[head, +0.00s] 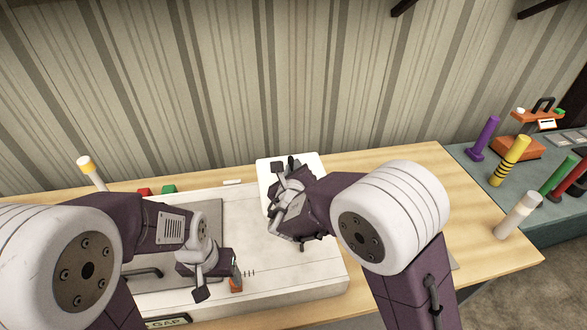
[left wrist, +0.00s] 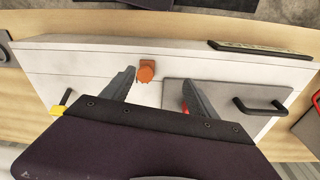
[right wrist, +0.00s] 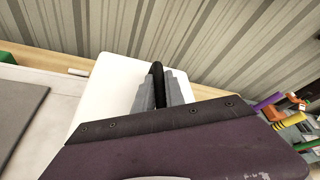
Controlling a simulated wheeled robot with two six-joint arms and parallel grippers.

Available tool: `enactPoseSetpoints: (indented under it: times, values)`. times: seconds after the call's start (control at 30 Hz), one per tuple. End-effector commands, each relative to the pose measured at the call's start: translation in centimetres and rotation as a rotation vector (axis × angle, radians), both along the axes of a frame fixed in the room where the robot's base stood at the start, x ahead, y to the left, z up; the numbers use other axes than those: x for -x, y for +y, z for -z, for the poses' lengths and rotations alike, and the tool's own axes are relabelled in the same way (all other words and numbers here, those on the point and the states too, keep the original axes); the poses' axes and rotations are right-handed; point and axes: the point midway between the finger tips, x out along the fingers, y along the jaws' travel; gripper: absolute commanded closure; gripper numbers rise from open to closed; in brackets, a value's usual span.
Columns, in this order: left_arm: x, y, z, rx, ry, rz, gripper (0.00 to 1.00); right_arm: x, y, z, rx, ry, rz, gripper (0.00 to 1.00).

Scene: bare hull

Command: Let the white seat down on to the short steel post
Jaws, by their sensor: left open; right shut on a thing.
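The white seat (head: 308,163) is a pale flat panel with rounded corners near the back of the white bench top. It also fills the middle of the right wrist view (right wrist: 106,90). My right gripper (head: 286,172) is shut on a black upright handle (right wrist: 158,78) that stands in front of the panel. My left gripper (head: 217,279) is open and empty above the front of the white top, with its fingers either side of a small orange block (left wrist: 146,73), apart from it. I cannot make out the short steel post; the seat or my right arm may hide it.
A grey plate with a black handle (left wrist: 258,106) lies on the white top (head: 300,280). Red (head: 144,191) and green (head: 169,188) blocks stand behind it. Several coloured cylinders stand on the right-hand bench (head: 470,170).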

Motion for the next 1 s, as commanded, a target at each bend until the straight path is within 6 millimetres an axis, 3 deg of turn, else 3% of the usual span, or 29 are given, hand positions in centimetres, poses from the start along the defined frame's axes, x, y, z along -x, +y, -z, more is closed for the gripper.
enactPoseSetpoints:
  times: [0.77, 0.8, 0.87, 1.0]
  values:
    - [0.0, 0.0, 0.22, 0.0, 0.0, 0.0, 0.32, 0.45, -0.08, -0.23, -0.002, -0.006, 0.0, 1.0]
    - [0.0, 0.0, 0.2, 0.0, 0.0, 0.0, 0.32, 0.46, -0.09, -0.24, -0.002, -0.005, 0.001, 0.8]
    - [0.0, 0.0, 0.19, 0.0, 0.0, 0.0, 0.32, 0.46, -0.09, -0.23, -0.002, -0.005, 0.001, 0.63]
    - [0.0, 0.0, 0.19, 0.0, 0.0, 0.0, 0.32, 0.48, -0.09, -0.16, -0.001, -0.004, 0.0, 0.6]
